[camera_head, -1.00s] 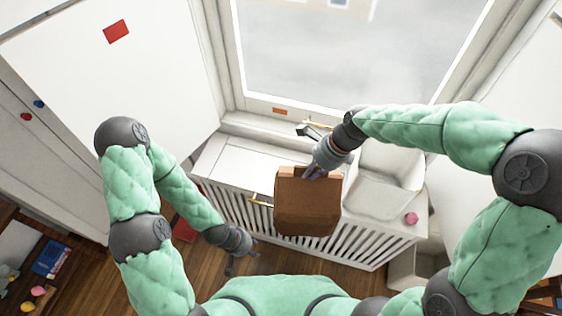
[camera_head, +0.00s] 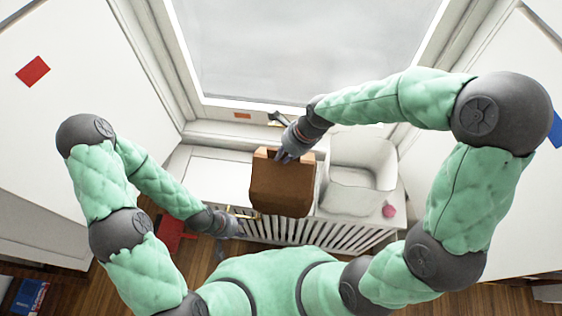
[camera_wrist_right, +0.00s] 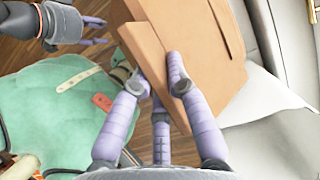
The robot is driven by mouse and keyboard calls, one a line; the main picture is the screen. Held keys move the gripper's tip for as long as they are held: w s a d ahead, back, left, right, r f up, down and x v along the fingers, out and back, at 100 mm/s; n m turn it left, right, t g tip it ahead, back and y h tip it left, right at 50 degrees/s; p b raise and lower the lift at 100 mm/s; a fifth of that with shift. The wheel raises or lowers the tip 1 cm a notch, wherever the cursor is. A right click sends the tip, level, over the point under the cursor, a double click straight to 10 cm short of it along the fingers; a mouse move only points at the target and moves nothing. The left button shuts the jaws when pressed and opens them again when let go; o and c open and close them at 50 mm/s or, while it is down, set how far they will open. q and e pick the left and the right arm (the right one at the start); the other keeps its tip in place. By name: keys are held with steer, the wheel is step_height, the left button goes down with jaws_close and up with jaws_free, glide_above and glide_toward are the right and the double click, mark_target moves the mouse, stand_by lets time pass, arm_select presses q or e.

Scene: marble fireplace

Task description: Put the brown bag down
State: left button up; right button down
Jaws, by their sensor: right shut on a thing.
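The brown bag (camera_head: 282,189) hangs upright from my right gripper (camera_head: 287,156), in front of the window. The gripper is shut on the bag's top edge. In the right wrist view the fingers (camera_wrist_right: 168,85) close around the brown board-like side of the bag (camera_wrist_right: 208,50). In the head view the bag overlaps the white slatted cabinet (camera_head: 205,172); I cannot tell whether it touches it. My left gripper (camera_head: 229,238) is empty, low at the cabinet's front left. Its fingers show apart in the right wrist view (camera_wrist_right: 104,30).
A red object (camera_head: 172,232) lies on the wooden floor at left. The cabinet top left of the bag is clear.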

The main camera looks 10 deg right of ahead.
steer(key=shift+f+b, duration=0.35)
steer(key=shift+f, duration=1.7)
steer(key=c, duration=1.2)
jaws_free()
steer(key=p+v, duration=0.2)
steer(key=v, duration=1)
